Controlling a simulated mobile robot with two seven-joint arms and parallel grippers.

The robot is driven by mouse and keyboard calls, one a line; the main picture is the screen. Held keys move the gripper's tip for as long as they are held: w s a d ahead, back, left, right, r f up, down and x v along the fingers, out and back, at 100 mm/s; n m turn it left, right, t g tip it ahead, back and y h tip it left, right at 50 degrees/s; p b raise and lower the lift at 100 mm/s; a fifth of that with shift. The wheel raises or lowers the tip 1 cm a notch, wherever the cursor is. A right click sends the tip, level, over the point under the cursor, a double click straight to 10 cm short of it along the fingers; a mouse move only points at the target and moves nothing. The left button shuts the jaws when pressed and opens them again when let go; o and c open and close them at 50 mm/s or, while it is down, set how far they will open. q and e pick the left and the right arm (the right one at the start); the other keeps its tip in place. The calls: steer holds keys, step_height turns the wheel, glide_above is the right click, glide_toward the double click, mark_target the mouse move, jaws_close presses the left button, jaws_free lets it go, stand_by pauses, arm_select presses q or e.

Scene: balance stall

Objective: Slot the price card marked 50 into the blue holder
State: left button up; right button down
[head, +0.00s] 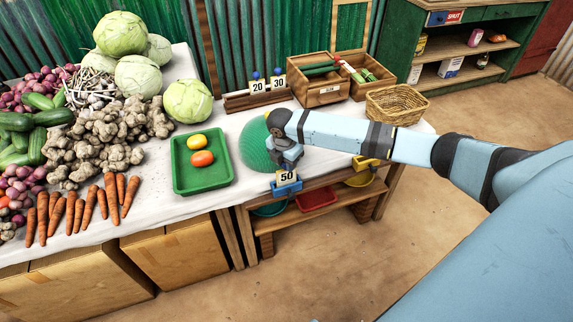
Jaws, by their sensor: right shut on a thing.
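The white price card marked 50 (287,177) is held upright by my right gripper (286,164), which points down and is shut on the card's top. The blue holder (287,189) is at the table's front edge, right below the card. The card's lower edge meets or overlaps the holder in this view. I cannot tell whether it is in the slot or just above it. My left gripper is not in view.
A yellow holder (373,164) is on the table edge further right. Cards 20 and 30 stand in a wooden rack (240,102) at the back. A green tray (186,187) with two tomatoes and a green dome (252,148) are left of my gripper. A wicker basket (397,104) stands behind my arm.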

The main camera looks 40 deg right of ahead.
steer(key=c, duration=0.9)
jaws_free()
steer(key=shift+o, duration=1.1)
steer(key=o, duration=0.4)
steer(key=shift+o, duration=0.2)
